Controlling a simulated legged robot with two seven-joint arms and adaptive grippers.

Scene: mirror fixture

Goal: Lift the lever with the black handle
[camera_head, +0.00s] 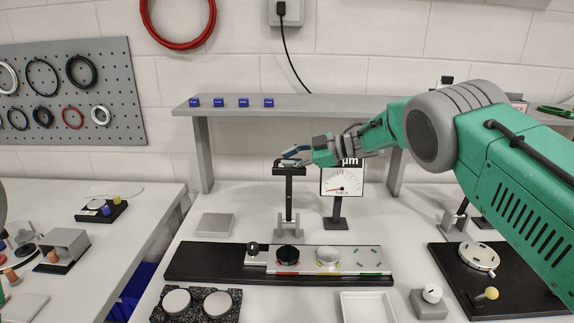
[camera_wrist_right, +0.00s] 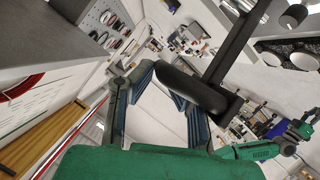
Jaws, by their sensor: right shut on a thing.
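The lever (camera_head: 289,205) is a dark upright bar on a small grey bracket (camera_head: 289,236) on the table, with a black crosswise handle (camera_head: 281,171) at its top. The lever stands about upright. My right gripper (camera_head: 292,157) is at the handle, shut on it, reaching in from the right. In the right wrist view the black handle (camera_wrist_right: 182,86) crosses by the fingers of my right gripper (camera_wrist_right: 160,95), and the lever bar (camera_wrist_right: 232,50) runs off up and right. The fingers partly hide the contact. My left gripper is not clearly visible.
A dial gauge (camera_head: 343,183) on a stand is just right of the lever. A grey shelf (camera_head: 330,106) with blue blocks is behind. A black strip with knobs (camera_head: 210,262) lies in front. A flat grey plate (camera_head: 214,225) is to the left.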

